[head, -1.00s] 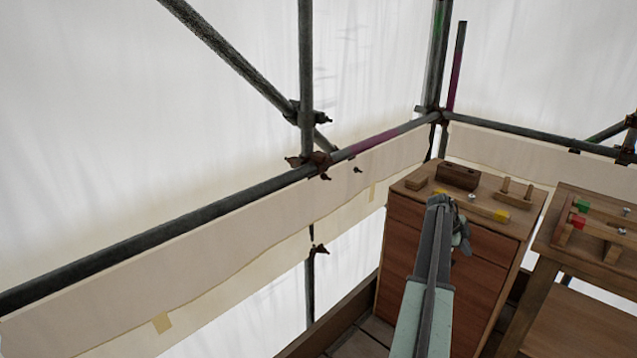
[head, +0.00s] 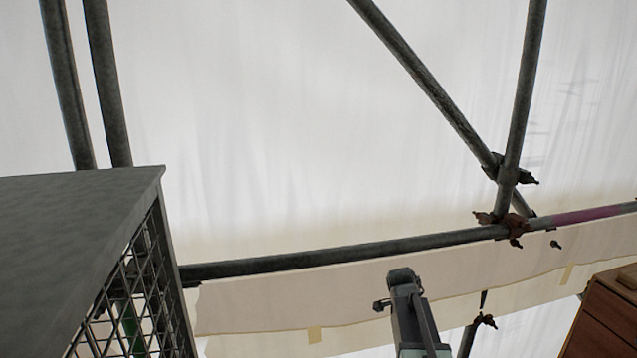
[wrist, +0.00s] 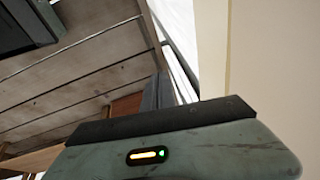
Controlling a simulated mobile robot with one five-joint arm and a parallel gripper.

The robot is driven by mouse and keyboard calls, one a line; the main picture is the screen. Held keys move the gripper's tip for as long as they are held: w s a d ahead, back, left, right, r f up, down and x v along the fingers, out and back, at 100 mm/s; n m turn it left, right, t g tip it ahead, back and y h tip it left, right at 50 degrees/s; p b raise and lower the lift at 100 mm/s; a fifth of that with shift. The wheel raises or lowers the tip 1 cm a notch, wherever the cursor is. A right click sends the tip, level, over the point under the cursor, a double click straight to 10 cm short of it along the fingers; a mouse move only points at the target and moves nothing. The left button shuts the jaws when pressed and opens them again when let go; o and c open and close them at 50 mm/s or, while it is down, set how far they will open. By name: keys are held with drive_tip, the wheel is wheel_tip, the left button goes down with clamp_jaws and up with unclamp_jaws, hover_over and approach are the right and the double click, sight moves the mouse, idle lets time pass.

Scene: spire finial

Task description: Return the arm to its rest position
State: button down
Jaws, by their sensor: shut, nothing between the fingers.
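My gripper (wrist: 158,80) shows in the wrist view: a green-grey housing with a small orange light, a dark bar across its front and two grey fingers shut together, with nothing between them. It points over grey-brown floor boards and touches nothing that I can see. In the head view my arm (head: 408,310) rises from the bottom edge, right of the middle, in front of the cream board. My gripper's fingers cannot be made out there.
A grey cabinet with a mesh side (head: 80,215) stands close on the left. A scaffold rail (head: 340,257) and a cream board (head: 270,303) run behind my arm. A wooden drawer cabinet (head: 608,312) shows at the lower right. White sheeting (head: 280,120) hangs behind.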

drive_tip(key=s+a+f+n+g+y, duration=0.15)
drive_tip(key=s+a+n+y, duration=0.25)
drive_tip(key=s+a+n, duration=1.2)
wheel_tip(320, 180, up, 15)
drive_tip(key=w+a+n+p, duration=0.1)
drive_tip(key=w+p, duration=0.1)
drive_tip(key=p, duration=1.2)
drive_tip(key=shift+a+p, duration=0.35)
drive_tip(key=shift+p, duration=0.05)
drive_tip(key=shift+w, duration=0.1)
